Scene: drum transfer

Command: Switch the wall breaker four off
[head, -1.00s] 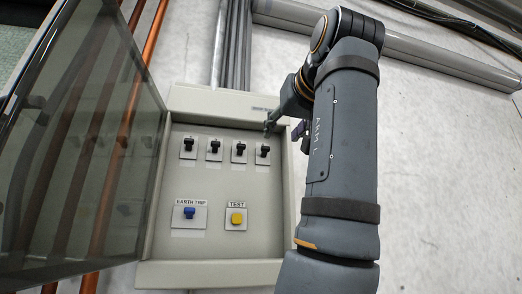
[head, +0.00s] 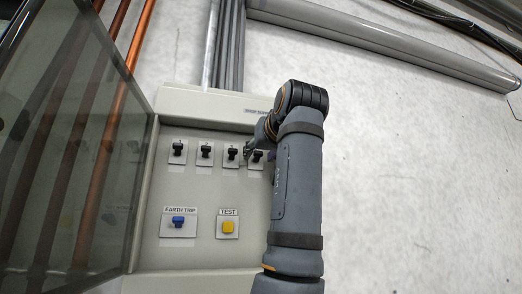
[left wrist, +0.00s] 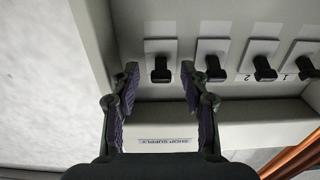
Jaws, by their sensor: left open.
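Breaker four is a black toggle on a white plate, rightmost in the row in the head view (head: 257,156). In the left wrist view the same toggle (left wrist: 161,70) is leftmost. My left gripper (left wrist: 159,78) is open, with one purple-padded finger on each side of breaker four. It does not look clamped on the toggle. In the head view my left gripper (head: 252,150) is at the panel and is partly hidden by my own arm. The toggle is partly covered there too. My right gripper is not in view.
Three other breakers stand to the left, the nearest being breaker three (head: 231,154). Below are a blue earth trip switch (head: 178,222) and a yellow test button (head: 228,227). The glass door (head: 75,150) stands open at left. The box rim (head: 205,101) surrounds the panel.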

